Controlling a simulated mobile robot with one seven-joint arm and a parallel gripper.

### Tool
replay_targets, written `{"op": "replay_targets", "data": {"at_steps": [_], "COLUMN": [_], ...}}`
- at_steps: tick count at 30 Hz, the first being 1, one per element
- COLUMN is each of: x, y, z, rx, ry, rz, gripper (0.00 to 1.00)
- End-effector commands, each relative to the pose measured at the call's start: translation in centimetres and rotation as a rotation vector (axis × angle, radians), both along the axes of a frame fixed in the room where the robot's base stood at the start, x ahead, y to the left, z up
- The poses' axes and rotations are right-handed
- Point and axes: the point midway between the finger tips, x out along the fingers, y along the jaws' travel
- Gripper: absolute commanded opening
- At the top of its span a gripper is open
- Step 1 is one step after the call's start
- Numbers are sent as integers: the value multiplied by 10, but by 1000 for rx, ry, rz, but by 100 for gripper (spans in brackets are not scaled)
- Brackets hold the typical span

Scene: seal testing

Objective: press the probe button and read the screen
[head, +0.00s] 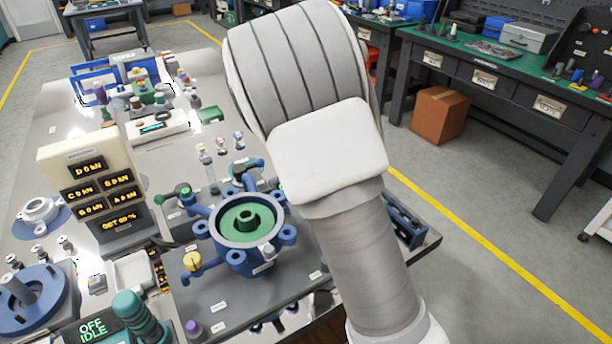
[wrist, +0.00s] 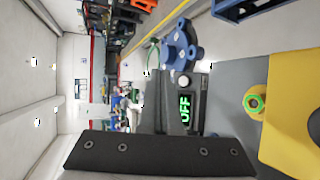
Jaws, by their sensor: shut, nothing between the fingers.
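In the wrist view, which is turned sideways, a dark screen (wrist: 186,108) reads OFF in green. A pale round button (wrist: 184,82) sits beside it on the same dark housing. In the head view, my arm hides the gripper. A screen (head: 93,328) at the bottom left reads OFF IDLE. A cream display unit (head: 85,157) shows several orange readouts, including SET 00 %. I cannot tell which part is the probe button.
A blue flanged housing with a green insert (head: 245,222) stands on the grey bench plate (head: 235,300). A blue disc fixture (head: 30,300) and a green ribbed part (head: 138,316) crowd the left. A yellow block (wrist: 290,125) is close in the wrist view. Floor right of the bench is clear.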

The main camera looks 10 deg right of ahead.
Motion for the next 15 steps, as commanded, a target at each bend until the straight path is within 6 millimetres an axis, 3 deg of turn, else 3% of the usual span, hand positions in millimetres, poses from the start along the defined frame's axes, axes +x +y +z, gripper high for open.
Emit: {"op": "replay_targets", "data": {"at_steps": [15], "x": [41], "y": [17], "z": [-53], "rx": [0], "ry": [0], "rz": [0], "gripper": [0]}}
